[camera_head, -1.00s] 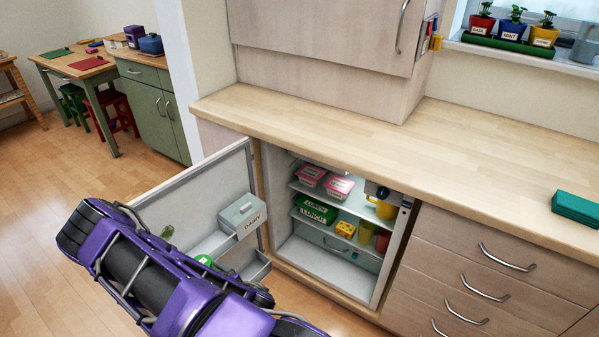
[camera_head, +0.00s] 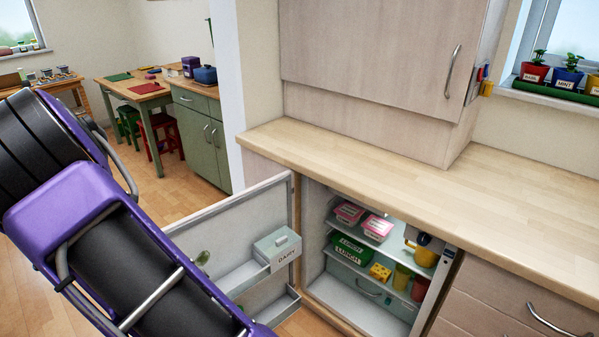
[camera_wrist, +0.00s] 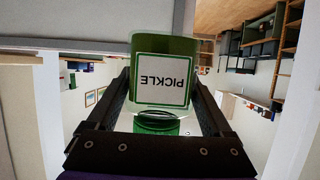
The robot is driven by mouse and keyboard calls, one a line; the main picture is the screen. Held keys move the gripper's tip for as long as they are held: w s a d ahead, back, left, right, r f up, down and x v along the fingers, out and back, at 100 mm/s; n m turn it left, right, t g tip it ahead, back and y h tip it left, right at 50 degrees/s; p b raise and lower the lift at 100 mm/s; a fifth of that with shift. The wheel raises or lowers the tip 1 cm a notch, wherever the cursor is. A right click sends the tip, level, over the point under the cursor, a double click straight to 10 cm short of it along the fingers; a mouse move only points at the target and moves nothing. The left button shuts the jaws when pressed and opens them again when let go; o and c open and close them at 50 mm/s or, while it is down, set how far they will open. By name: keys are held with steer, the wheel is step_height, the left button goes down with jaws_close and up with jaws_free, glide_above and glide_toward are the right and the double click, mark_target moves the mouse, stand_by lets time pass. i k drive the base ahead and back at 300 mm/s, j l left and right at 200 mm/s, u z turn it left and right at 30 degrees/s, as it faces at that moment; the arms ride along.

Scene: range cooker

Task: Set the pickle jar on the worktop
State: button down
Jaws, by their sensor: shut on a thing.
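The pickle jar (camera_wrist: 163,82) is green with a white label reading PICKLE, upside down in the wrist view. My gripper (camera_wrist: 163,95) is shut on it, one finger on each side of the jar. In the head view the jar and the gripper are out of sight; only my purple and black arm shows at the left. The worktop (camera_head: 400,175) is pale wood and runs above the open fridge and the drawers. Its visible part is bare.
The fridge door (camera_head: 235,225) stands open to the left, with a dairy box (camera_head: 277,249) on its shelf. The lit fridge (camera_head: 340,295) holds lunch boxes and cups. A wall cabinet (camera_head: 385,55) hangs above the worktop's back. Plant pots (camera_head: 567,76) stand on the sill at right.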

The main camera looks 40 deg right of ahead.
mark_target(557, 222)
steer(key=z, duration=2.95)
steer(key=k+z, duration=0.25)
steer(key=z, duration=0.25)
